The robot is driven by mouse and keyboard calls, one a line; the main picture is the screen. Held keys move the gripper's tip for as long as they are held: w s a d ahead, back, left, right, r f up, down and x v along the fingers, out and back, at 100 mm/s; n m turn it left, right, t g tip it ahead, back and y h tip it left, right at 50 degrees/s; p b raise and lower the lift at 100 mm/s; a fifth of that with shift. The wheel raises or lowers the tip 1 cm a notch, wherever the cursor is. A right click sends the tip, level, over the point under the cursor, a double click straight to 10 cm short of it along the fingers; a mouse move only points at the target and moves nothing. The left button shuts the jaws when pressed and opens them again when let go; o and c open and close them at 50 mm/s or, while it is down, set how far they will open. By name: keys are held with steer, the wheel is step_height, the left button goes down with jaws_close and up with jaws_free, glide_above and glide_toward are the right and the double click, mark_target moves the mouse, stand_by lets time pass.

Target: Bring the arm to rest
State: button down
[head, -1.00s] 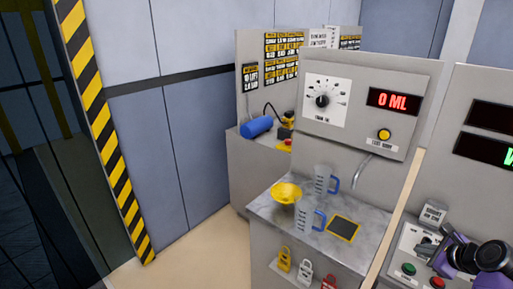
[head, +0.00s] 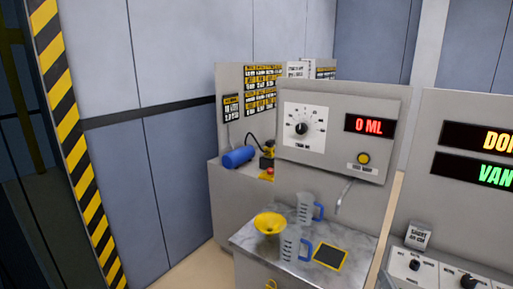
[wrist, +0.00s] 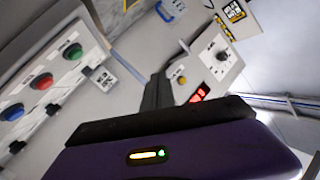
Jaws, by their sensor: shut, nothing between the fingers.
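My gripper (wrist: 157,82) shows in the wrist view, its dark fingers closed together with nothing between them. Its purple body with a small lit strip fills the bottom of that view. The gripper points toward the grey machines, apart from them as far as I can tell. My arm is not visible in the head view now.
A dispenser panel (head: 316,118) reads 0 ML above a marble counter (head: 250,239). On the counter are a yellow funnel (head: 270,223), two clear jugs (head: 305,208) (head: 289,249) and a dark yellow-edged pad (head: 330,256). A control console (head: 440,272) stands at right.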

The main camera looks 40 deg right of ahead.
steer(key=s+a+f+n+t+y+b, duration=0.1)
steer(key=a+n+t+y, duration=0.15)
steer(key=a+n, duration=0.8)
steer(key=s+a+f+n+y+b, duration=0.2)
steer(key=s+a+y, duration=0.2)
steer(key=a, duration=0.8)
steer(key=s+a+f+n+y+b, duration=0.1)
steer(key=s+a+f+n+y, duration=0.1)
steer(key=s+a+y, duration=0.3)
steer(key=s+a, duration=0.4)
steer(key=a, duration=0.4)
steer(key=shift+a+n+b, duration=0.15)
steer(key=shift+n+b, duration=0.2)
steer(key=shift+b, duration=0.05)
steer(key=shift+a+t, duration=0.1)
steer(key=shift+t, duration=0.15)
